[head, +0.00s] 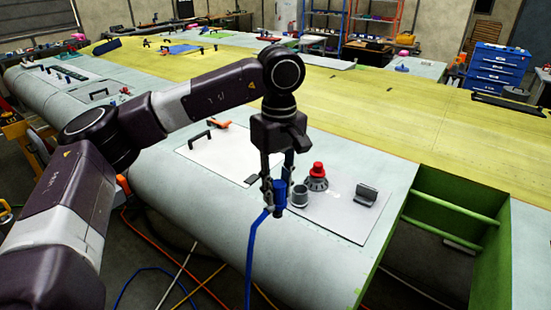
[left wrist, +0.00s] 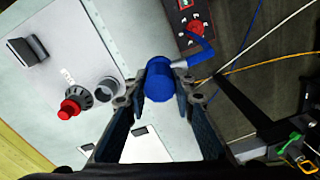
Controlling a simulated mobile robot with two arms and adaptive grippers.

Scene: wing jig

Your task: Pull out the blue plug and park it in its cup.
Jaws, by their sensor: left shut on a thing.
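The blue plug (head: 280,200) is held between the fingertips of my left gripper (head: 272,187), which is shut on it. In the left wrist view the plug (left wrist: 159,82) sits between the two fingers (left wrist: 158,90), with its blue cable leading off to the upper right. In the head view the cable hangs down from the plug past the panel's front edge. A grey open cup (head: 299,195) stands just right of the plug on the panel; it also shows in the left wrist view (left wrist: 106,90). The plug appears apart from the cup. My right gripper is not in view.
A red knob on a dark base (head: 317,176) stands just behind the cup. A dark grey block (head: 366,195) lies further right on the panel. A white panel with a black handle (head: 206,142) is to the left. An open green bay (head: 450,215) lies at the right.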

